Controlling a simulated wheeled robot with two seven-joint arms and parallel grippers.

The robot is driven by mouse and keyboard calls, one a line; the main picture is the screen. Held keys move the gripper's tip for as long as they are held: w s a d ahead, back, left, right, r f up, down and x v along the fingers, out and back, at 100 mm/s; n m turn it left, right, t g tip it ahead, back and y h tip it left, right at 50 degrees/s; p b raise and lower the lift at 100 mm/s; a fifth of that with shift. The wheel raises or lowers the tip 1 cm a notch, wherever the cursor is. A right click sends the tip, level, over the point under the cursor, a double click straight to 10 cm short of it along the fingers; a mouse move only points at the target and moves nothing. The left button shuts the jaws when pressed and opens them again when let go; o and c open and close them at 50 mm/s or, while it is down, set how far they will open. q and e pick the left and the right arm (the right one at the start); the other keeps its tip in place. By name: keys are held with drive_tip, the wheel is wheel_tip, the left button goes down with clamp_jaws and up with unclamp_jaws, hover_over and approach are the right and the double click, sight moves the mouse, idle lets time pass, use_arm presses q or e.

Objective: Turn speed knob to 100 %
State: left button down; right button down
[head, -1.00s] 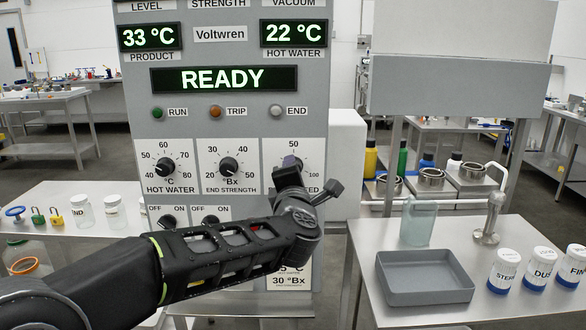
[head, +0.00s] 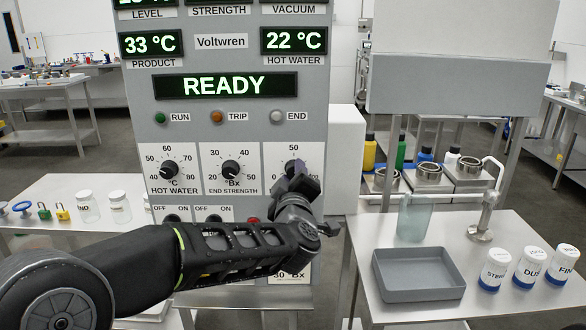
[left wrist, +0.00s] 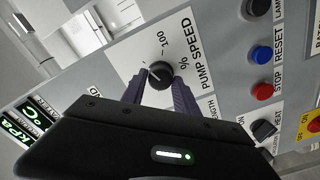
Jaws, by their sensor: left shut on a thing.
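The pump speed knob (left wrist: 160,73) is a dark round knob on the grey panel, with "100" and "PUMP SPEED %" printed beside it in the left wrist view. A pale mark shows on its left side in that view; I cannot read the exact setting. My left gripper (left wrist: 165,88) is shut on the knob, a finger at either side of it. In the head view my left gripper (head: 297,178) covers most of that dial, with "50" showing above it. My right gripper is not in view.
The hot water knob (head: 169,169) and end strength knob (head: 231,170) are left of my gripper. Red (left wrist: 263,91) and blue (left wrist: 260,53) buttons sit beside the dial. A table with a grey tray (head: 418,292) and several lidded jars stands right of the panel.

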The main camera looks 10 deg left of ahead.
use_arm(q)
drive_tip(key=shift+d+m+p, duration=0.1)
drive_tip(key=shift+m+p, duration=2.95)
drive_tip(key=shift+m, duration=2.25)
drive_tip(key=c, duration=0.9)
unclamp_jaws()
drive_tip(key=shift+c, duration=0.2)
